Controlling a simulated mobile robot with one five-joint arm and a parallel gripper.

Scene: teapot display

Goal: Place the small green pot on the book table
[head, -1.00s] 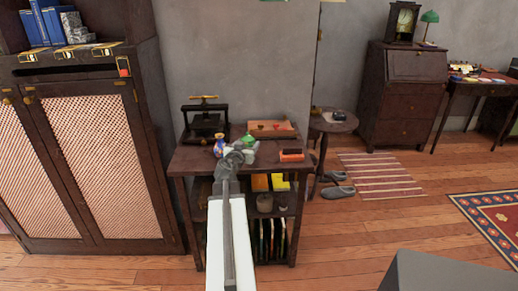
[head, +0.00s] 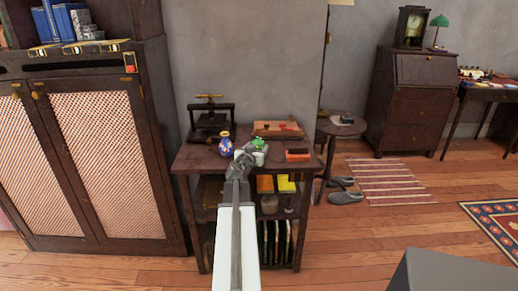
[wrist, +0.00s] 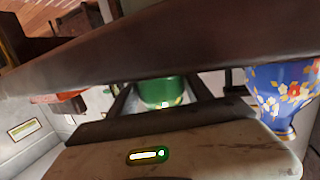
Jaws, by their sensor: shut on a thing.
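The small green pot (head: 258,143) shows at the end of my arm, over the top of the dark wooden book table (head: 193,163). In the wrist view the pot (wrist: 160,92) sits between the two dark fingers of my gripper (wrist: 160,98). My gripper (head: 250,153) is shut on the pot. A white piece shows just under the green in the head view; I cannot tell what it is. Whether the pot touches the tabletop is hidden by my gripper.
A blue flowered vase (head: 226,144) stands close left of the pot and also shows in the wrist view (wrist: 285,90). A black press (head: 208,124) and a wooden tray (head: 278,129) stand behind. An orange and black box (head: 297,154) lies to the right.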

